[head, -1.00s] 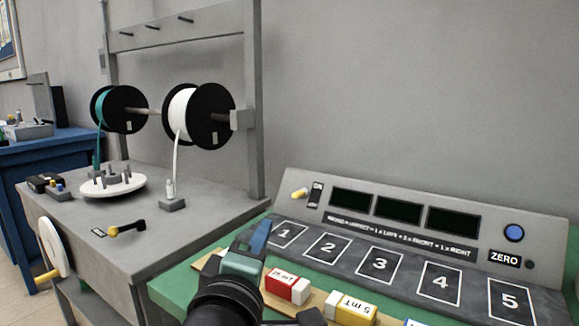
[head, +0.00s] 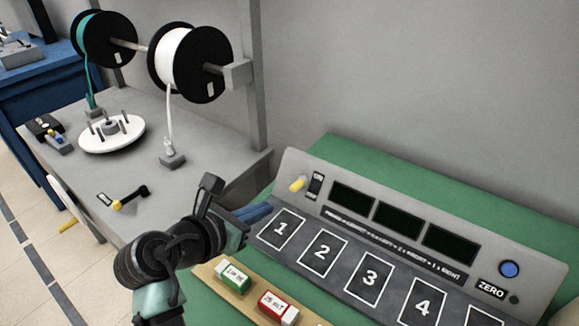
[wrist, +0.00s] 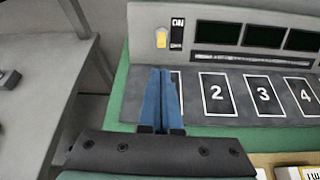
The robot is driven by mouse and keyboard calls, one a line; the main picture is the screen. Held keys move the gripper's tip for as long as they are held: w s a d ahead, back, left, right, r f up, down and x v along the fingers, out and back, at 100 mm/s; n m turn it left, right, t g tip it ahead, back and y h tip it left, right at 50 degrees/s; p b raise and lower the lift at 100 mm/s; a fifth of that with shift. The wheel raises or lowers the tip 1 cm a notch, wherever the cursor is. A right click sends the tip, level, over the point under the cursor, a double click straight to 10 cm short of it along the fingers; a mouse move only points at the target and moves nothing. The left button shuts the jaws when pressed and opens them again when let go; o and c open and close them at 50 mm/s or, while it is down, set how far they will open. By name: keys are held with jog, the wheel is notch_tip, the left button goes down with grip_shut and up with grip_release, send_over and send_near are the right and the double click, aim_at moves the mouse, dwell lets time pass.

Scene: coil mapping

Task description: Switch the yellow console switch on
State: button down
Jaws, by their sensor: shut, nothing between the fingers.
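The yellow console switch (head: 298,184) sticks out at the left end of the grey console's sloped panel, beside a black ON label plate (head: 316,184). It also shows in the wrist view (wrist: 161,39), upper middle. My gripper (head: 266,210) has blue fingers and is shut and empty. It is in front of and a little left of the console, near square 1, apart from the switch. In the wrist view the closed fingers (wrist: 162,75) point up toward the switch, with a gap between. The fingers hide part of square 1 there.
Three dark displays (head: 398,220) and a blue button (head: 509,269) are on the console. Numbered squares (head: 322,253) lie in front. A wooden strip with green (head: 233,277) and red (head: 278,306) blocks is nearer. A grey bench (head: 110,180) with spools stands left.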

aim_at(297, 185)
jog(key=shift+w+n, duration=0.1)
jog(key=shift+n, duration=0.2)
jog(key=b+x, duration=0.1)
jog(key=x, duration=0.9)
jog(key=shift+d, duration=0.1)
jog(key=shift+r, duration=0.15)
